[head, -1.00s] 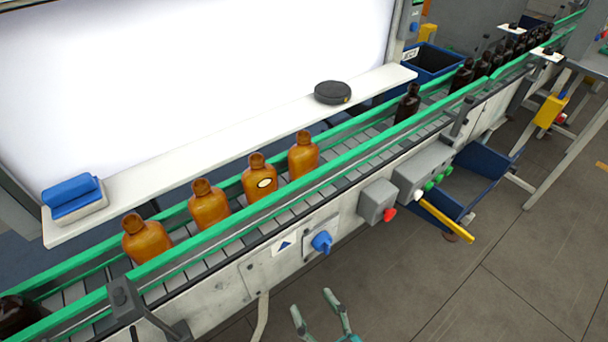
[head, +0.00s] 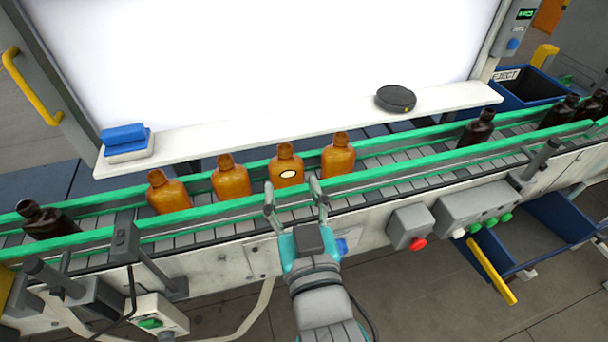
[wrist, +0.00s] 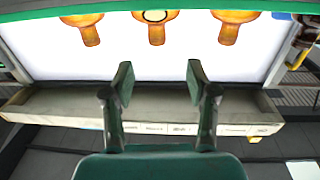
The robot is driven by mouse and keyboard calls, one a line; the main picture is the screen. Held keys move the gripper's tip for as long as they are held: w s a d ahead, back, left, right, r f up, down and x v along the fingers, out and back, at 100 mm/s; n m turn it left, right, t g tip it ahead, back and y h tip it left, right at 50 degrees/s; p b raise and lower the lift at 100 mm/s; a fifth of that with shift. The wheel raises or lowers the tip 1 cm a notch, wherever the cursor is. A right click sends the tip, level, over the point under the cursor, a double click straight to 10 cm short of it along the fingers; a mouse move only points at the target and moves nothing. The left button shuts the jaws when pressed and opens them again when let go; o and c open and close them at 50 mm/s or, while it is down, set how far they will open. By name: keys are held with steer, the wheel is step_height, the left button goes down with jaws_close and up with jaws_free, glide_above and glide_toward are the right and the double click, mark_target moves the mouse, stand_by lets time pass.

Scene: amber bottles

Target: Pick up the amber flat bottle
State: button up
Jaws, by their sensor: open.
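Several amber flat bottles stand upright in a row on the conveyor: a left one (head: 168,193), a second (head: 231,179), a third with a pale oval label (head: 288,163) and a right one (head: 339,156). In the wrist view three show upside down at the top, the labelled bottle (wrist: 155,29) in the middle. My gripper (head: 292,187) is open and empty at the near green rail, in front of the labelled bottle and apart from it. In the wrist view its fingers (wrist: 158,82) are spread, with the labelled bottle beyond the gap.
Green rails (head: 420,156) border the conveyor. Dark bottles stand at the left (head: 45,220) and right (head: 477,128). A white shelf (head: 300,123) behind holds a blue sponge-like block (head: 124,134) and a black disc (head: 396,98). A control box with a red button (head: 410,228) juts out right.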

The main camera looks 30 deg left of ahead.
mark_target(286, 159)
steer(key=x, duration=0.5)
steer(key=shift+f, duration=0.1)
steer(key=shift+f+x, duration=0.15)
steer(key=shift+x, duration=0.75)
steer(key=shift+f+x, duration=0.2)
steer(key=shift+x, duration=0.65)
steer(key=shift+f+x, duration=0.15)
steer(key=shift+x, duration=0.75)
steer(key=shift+w+d, duration=0.15)
jaws_close()
